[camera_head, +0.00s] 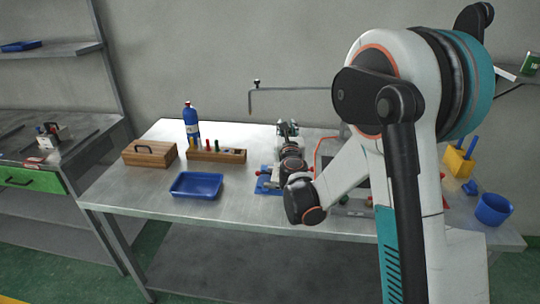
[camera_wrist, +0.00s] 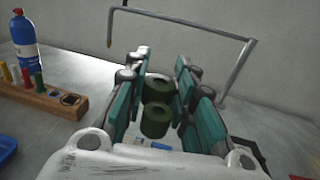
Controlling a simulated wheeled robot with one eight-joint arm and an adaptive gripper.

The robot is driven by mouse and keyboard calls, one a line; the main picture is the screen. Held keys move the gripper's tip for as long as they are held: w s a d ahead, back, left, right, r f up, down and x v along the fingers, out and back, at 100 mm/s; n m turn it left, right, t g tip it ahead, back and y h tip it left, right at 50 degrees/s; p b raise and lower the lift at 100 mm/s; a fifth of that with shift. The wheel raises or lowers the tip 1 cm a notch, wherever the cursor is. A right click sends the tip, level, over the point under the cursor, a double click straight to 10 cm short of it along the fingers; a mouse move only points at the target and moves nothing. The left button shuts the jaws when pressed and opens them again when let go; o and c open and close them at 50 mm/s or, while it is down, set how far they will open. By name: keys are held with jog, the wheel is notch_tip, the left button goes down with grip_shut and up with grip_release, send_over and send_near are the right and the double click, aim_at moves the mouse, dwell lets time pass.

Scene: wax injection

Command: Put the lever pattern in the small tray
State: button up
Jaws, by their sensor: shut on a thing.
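My gripper (camera_head: 288,128) is above the middle of the bench in the head view, with its teal-padded fingers at both sides of a dark green part in the wrist view (camera_wrist: 162,62). The green part, which looks like the lever pattern (camera_wrist: 156,122), has rounded ends and is held between the fingers. I cannot make it out in the head view. The small tray (camera_head: 197,193) is blue and shallow, left of my gripper and apart from it. A corner of it shows at the left edge of the wrist view (camera_wrist: 6,147).
A wooden block (camera_head: 225,156) with coloured pegs, a wooden box (camera_head: 150,154) and a blue bottle (camera_head: 191,122) stand behind the tray. A blue plate (camera_head: 265,187) lies under my gripper. A bent metal rod (camera_head: 300,89) rises behind. A blue cup (camera_head: 493,209) stands far right.

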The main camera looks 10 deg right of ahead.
jog(key=w, duration=0.1)
jog(key=w+r+m+h, duration=0.1)
jog(key=w, duration=0.1)
jog(key=w+h, duration=0.1)
jog(key=w, duration=0.1)
jog(key=shift+a+r+m+g, duration=0.1)
jog(key=shift+r+m+g, duration=0.2)
jog(key=shift+r, duration=0.05)
jog(key=shift+s, duration=0.1)
notch_tip(320, 180, down, 20)
jog(key=b, duration=0.7)
jog(key=shift+r, duration=0.2)
jog(key=shift+f, duration=0.15)
jog(key=o, duration=0.9)
jog(key=shift+f, duration=0.1)
